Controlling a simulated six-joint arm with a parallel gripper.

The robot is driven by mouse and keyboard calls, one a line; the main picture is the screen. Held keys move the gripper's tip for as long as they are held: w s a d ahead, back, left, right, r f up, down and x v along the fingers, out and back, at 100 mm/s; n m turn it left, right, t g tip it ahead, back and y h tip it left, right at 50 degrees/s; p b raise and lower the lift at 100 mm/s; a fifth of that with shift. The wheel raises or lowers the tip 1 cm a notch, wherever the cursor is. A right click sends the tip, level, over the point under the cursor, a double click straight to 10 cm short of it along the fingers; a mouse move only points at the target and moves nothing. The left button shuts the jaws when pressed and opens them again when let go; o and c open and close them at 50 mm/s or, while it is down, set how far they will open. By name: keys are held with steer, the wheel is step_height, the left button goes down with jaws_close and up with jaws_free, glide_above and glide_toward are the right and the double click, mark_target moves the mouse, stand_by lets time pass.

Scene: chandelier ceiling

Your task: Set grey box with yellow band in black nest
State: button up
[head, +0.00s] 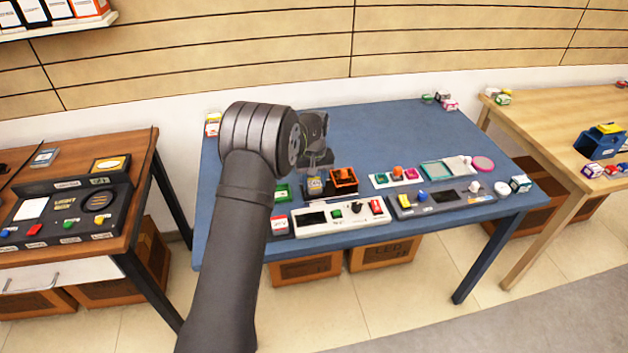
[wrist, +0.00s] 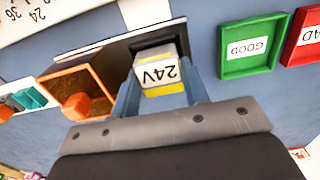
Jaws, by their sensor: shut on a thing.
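The grey box with a yellow band (wrist: 158,68) is between the two blue-grey fingers of my gripper (wrist: 161,88) in the wrist view. Its "24V" label appears upside down. My gripper is shut on it. The black nest (wrist: 122,50) shows as a dark frame around and behind the far end of the box. Whether the box is inside the nest or just over it, I cannot tell. In the head view the box (head: 314,186) is small, below my gripper (head: 316,172), and the nest is hard to make out.
An orange open box (head: 343,180) stands close on one side. A green tray marked GOOD (wrist: 248,47) and a red tray (wrist: 304,38) lie on the other. White and grey control panels line the front of the blue table (head: 385,135), whose back middle is clear.

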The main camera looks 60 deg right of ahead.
steer(key=shift+f, duration=0.15)
stand_by(0.5)
steer(key=o, duration=1.5)
steer(key=shift+r, duration=3.75)
steer(key=shift+f, duration=3.75)
steer(key=shift+r, duration=3.45)
